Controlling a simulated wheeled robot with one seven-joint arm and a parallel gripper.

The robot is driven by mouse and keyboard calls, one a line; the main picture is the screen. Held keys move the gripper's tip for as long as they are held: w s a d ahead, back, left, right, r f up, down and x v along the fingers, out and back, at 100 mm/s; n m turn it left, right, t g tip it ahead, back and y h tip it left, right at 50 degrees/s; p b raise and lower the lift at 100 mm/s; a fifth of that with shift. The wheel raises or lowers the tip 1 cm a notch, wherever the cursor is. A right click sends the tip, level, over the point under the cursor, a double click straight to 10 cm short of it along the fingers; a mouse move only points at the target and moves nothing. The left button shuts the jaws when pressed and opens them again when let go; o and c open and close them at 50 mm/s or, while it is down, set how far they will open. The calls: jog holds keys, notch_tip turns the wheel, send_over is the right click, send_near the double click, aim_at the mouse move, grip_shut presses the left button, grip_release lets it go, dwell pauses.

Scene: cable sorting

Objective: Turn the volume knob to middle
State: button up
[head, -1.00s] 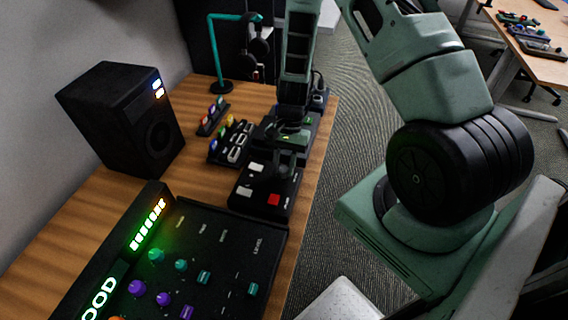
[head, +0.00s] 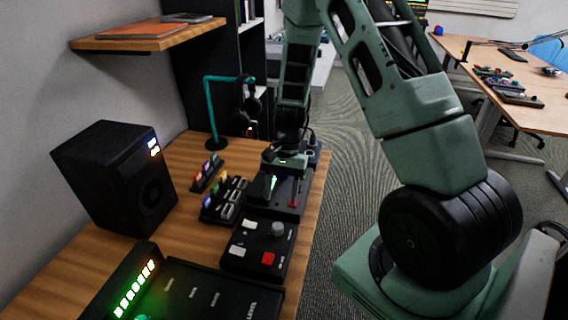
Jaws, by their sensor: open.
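A grey round knob (head: 278,228) stands on a small black control panel (head: 238,264) near the right edge of the wooden desk. The panel also has two white buttons and a red button (head: 268,259). The lettering by the knob is too small to read, and I cannot tell which way the knob points. My gripper (head: 282,184) is open and empty, over the black unit just behind this panel. It is apart from the knob, which shows uncovered.
A black speaker (head: 112,182) stands at the left. A black mixer (head: 190,290) with lit green bars lies in front. Several small coloured items sit in a holder (head: 224,197) left of my gripper. A teal stand (head: 208,105) with headphones is behind. A shelf (head: 145,38) overhangs at upper left.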

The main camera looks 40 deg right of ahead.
jog(key=v, duration=0.8)
jog(key=shift+d+r, duration=0.15)
jog(key=shift+r, duration=0.2)
jog(key=shift+w, duration=0.15)
jog(key=s+a+r+n+h, duration=0.1)
jog(key=s+a+r+n, duration=0.15)
jog(key=a, duration=0.35)
jog(key=s+a+r+n, duration=0.2)
jog(key=s+a+n, duration=0.15)
jog(key=a, duration=0.35)
jog(key=s+a+r+n+h, duration=0.1)
jog(key=s+a+r+n, duration=0.1)
jog(key=a+r+n, duration=0.3)
jog(key=s+a+n+t, duration=0.1)
jog(key=s+a+n, duration=0.3)
jog(key=s, duration=0.2)
jog(key=s+a+n+t+h, duration=0.1)
jog(key=s+a+n, duration=0.2)
jog(key=s, duration=0.3)
jog(key=shift+s+a+n, duration=0.3)
jog(key=shift+a+n, duration=0.1)
jog(key=shift+a, duration=0.2)
jog(key=shift+r, duration=0.1)
